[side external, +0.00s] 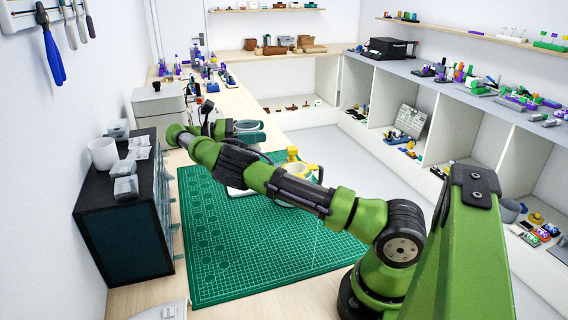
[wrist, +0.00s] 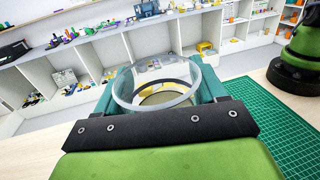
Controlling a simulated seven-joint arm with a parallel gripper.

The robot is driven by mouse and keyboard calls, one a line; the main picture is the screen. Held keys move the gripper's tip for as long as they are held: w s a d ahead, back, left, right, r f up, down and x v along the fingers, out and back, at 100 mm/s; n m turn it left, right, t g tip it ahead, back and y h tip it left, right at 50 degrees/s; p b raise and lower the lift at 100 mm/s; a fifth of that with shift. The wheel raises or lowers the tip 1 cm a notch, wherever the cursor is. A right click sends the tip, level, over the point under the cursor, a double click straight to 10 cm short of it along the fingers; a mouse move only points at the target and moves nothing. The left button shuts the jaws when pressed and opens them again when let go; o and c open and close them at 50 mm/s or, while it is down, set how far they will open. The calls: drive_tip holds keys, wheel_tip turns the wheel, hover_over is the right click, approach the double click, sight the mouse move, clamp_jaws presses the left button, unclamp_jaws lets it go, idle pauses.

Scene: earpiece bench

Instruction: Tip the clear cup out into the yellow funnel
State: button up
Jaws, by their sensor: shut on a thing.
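My gripper (wrist: 163,84) is shut on the clear cup (wrist: 125,97), one teal finger on each side of it. In the wrist view I look into the cup's round rim; a dark ring and pale yellow show inside or through the clear wall, and I cannot tell which. In the side external view my gripper (side external: 249,134) is held out past the far edge of the green mat, and the cup is hard to make out there. The yellow funnel (side external: 298,170) is on the mat, partly hidden behind my arm. Its opening is not clear.
The green cutting mat (side external: 225,260) covers much of the bench and is mostly bare. A black cabinet (side external: 120,215) with a white cup (side external: 103,154) and small clear boxes stands at left. A beige machine (side external: 160,105) stands behind. White shelving (side external: 480,130) runs along the right.

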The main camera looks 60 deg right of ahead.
drive_tip(key=shift+s+f, duration=0.1)
idle(0.3)
drive_tip(key=s+d+f+t+y, duration=0.1)
drive_tip(key=t, duration=0.1)
drive_tip(key=s+d+f+t+y, duration=0.1)
drive_tip(key=s+t, duration=0.1)
drive_tip(key=s+d+f+t+y, duration=0.1)
drive_tip(key=t+y, duration=0.1)
drive_tip(key=shift+s, duration=0.25)
drive_tip(key=shift+s+f+t+y, duration=0.15)
drive_tip(key=shift+f+t+y, duration=0.4)
drive_tip(key=shift+t, duration=0.25)
drive_tip(key=shift+d+f, duration=0.1)
drive_tip(key=shift+f+t+y+b, duration=0.3)
drive_tip(key=shift+f+t+y, duration=0.15)
drive_tip(key=shift+t, duration=0.35)
drive_tip(key=shift+r+t+y+b, duration=0.2)
drive_tip(key=shift+t+y, duration=0.25)
drive_tip(key=shift+t, duration=0.25)
drive_tip(key=shift+r+t+y+b, duration=0.2)
drive_tip(key=shift+t+y, duration=0.25)
drive_tip(key=shift+t, duration=0.25)
idle(1.2)
drive_tip(key=shift+s+d+r+t+y+b, duration=0.15)
drive_tip(key=shift+s+d+t+y+b, duration=0.2)
drive_tip(key=shift+s+t, duration=0.3)
